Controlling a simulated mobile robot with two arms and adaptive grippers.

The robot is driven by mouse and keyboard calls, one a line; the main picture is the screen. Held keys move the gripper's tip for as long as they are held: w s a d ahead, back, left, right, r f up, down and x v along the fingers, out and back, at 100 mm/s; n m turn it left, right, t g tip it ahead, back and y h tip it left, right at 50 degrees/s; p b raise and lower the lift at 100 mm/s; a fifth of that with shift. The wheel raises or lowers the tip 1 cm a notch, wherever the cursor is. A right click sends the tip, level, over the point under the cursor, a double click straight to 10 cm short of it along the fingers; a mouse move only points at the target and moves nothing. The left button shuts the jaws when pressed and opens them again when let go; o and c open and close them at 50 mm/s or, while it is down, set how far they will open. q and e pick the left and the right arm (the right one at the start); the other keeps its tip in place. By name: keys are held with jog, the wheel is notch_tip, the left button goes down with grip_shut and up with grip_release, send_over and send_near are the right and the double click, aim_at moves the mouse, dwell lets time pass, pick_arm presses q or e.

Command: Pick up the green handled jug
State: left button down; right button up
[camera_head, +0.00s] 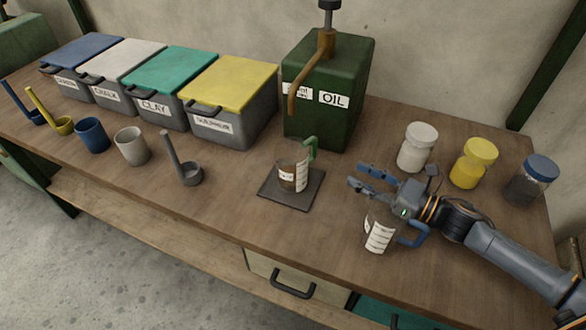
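The green handled jug (292,175) stands upright on a dark square mat in the middle of the bench. It is clear, with a white scale label, brown contents and a green handle on its right side. My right gripper (361,178) is open, with its fingers pointing left toward this jug but apart from it. Below the gripper stands a second clear jug (380,239) with a white scale label and a blue handle; the gripper hides its upper part. My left gripper is not in view.
A green oil tank (333,95) with a brown spout stands behind the jug. Lidded bins (236,95) line the back left, with scoops and cups (132,146) before them. Several jars (417,147) stand at right.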

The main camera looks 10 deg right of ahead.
jog(key=x, duration=0.7)
jog(key=shift+w+d+p+x, duration=0.1)
jog(key=shift+p+x, duration=0.1)
jog(key=shift+x, duration=1.05)
jog(key=shift+w+d+p+x, duration=0.1)
jog(key=shift+d+p+x, duration=0.1)
jog(key=shift+x, duration=1.1)
jog(key=shift+r, duration=0.1)
grip_shut()
